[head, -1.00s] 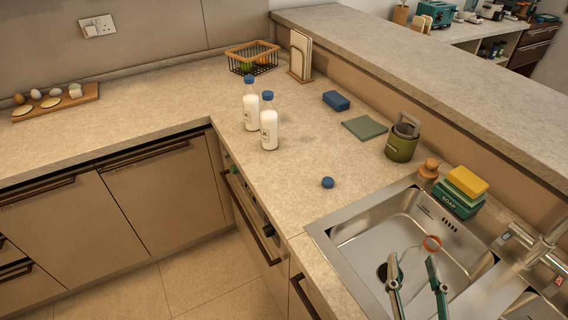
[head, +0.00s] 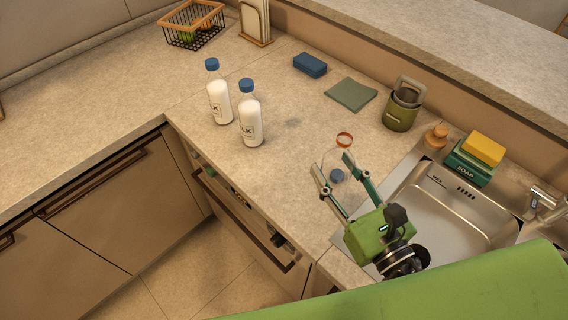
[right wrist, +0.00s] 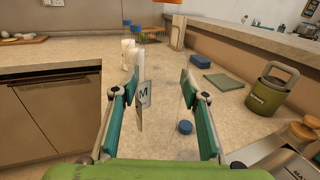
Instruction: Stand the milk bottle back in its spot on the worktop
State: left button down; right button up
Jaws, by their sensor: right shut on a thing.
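My right gripper (head: 332,165) is shut on a clear, see-through milk bottle with an orange ring at its top (head: 344,139). I hold it over the worktop (head: 290,165), left of the sink. In the right wrist view, my gripper (right wrist: 160,85) has a label with an M (right wrist: 145,94) between its fingers, and orange shows at the top edge. The bottle's outline is faint and its base is hard to see. Two full milk bottles with blue caps, one (head: 219,98) and another (head: 250,120), stand upright beyond it. My left gripper is not in view.
A loose blue cap (right wrist: 185,127) lies on the worktop near the held bottle. A blue sponge (head: 310,65), a folded green cloth (head: 351,94) and a green canister (head: 399,112) stand farther back. The sink (head: 455,205) is at right. Bare worktop lies around the full bottles.

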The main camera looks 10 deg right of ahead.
aim_at(325, 158)
jog(key=a+r+n+y, duration=0.1)
jog(key=w+a+r+n+g+y, duration=0.1)
jog(key=shift+y, duration=0.4)
jog(key=shift+a+r+n+y+p, duration=0.15)
jog(key=shift+r+n+y+p, duration=0.15)
jog(key=shift+y, duration=0.1)
jog(key=shift+s+a+r+g+y, duration=0.15)
jog(key=shift+s+r+g+y, duration=0.1)
jog(key=shift+g+y, duration=0.15)
jog(key=w+a+n+g+y+p, duration=0.2)
jog(key=w+a+n+y+p, duration=0.15)
jog(key=w, duration=0.45)
pick_arm(q)
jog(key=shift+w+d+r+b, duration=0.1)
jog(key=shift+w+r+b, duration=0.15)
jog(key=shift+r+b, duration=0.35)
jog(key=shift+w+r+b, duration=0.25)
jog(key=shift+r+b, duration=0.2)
jog(key=shift+b, duration=0.1)
pick_arm(e)
jog(key=w+f, duration=0.5)
jog(key=f, duration=0.5)
jog(key=shift+w+f+g, duration=0.15)
jog(key=shift+w+g, duration=0.1)
jog(key=shift+g, duration=0.05)
jog(key=shift+a, duration=0.1)
